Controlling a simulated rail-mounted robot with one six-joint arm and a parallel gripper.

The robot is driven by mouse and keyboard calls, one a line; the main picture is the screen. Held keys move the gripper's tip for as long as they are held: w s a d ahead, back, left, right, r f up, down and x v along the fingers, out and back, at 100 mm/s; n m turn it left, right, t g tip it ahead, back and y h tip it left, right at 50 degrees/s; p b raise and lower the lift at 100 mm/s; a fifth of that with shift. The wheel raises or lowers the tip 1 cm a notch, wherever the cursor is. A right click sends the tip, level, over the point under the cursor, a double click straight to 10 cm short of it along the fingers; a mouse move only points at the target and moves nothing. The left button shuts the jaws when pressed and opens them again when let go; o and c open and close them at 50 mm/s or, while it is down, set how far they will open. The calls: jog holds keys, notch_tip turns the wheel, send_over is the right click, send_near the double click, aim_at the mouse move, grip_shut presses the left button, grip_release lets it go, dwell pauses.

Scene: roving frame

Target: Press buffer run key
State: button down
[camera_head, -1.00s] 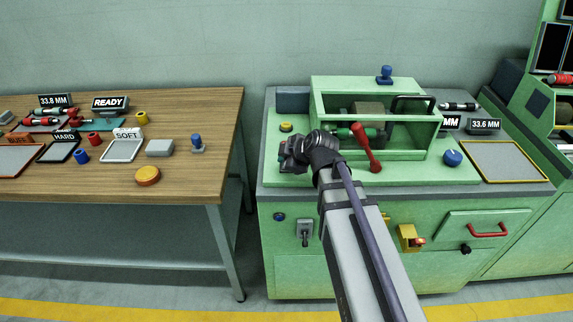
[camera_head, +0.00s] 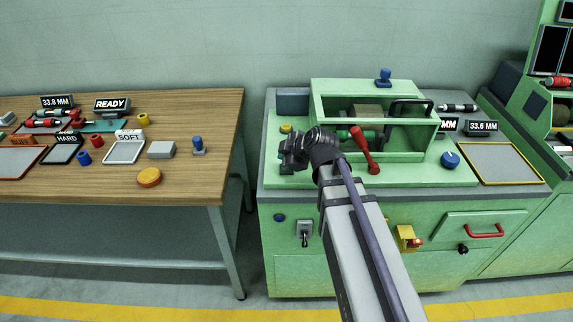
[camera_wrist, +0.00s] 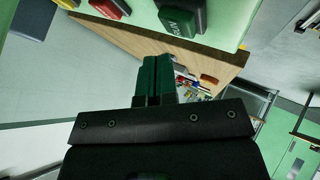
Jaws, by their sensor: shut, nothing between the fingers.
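The run key is a dark green block (camera_wrist: 181,18) with pale lettering, seen upside down at the top of the wrist view on a light green panel. My gripper (camera_wrist: 156,62) is shut and empty. In the wrist view its tips lie just below and left of the green key, with a visible gap in the picture; depth is hard to tell. In the head view my gripper (camera_head: 284,158) is over the left part of the green machine (camera_head: 335,225), and my wrist hides most of the keys there.
A red key (camera_wrist: 112,7) and a yellow key (camera_wrist: 70,3) are beside the green one. In the head view a red lever (camera_head: 364,150) and a blue knob (camera_head: 450,159) are right of my wrist. A wooden table (camera_head: 215,130) stands left, across a narrow gap.

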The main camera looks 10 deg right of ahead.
jog(key=shift+r+p, duration=2)
jog(key=shift+r, duration=0.3)
jog(key=shift+f, duration=0.1)
jog(key=shift+s+m, duration=0.1)
jog(key=shift+m, duration=0.4)
jog(key=s+f+m+g, duration=0.1)
jog(key=s+m, duration=0.1)
jog(key=m, duration=0.1)
jog(key=s+f+m+g+h, duration=0.1)
jog(key=s+m+g, duration=0.1)
jog(key=s, duration=0.1)
jog(key=s+f+m+g, duration=0.1)
jog(key=s+f+m, duration=0.1)
jog(key=m, duration=0.1)
jog(key=shift+s+d+m+g+h, duration=0.3)
jog(key=s+f+m+g+h, duration=0.1)
jog(key=s+m+g+h, duration=0.1)
jog(key=s+m, duration=0.3)
jog(key=s+g, duration=0.1)
jog(key=s, duration=0.2)
jog(key=shift+s+g+h, duration=0.15)
jog(key=shift+g+h, duration=0.15)
jog(key=shift+h, duration=0.1)
jog(key=shift+a+f, duration=0.1)
jog(key=c, duration=1.9)
grip_release()
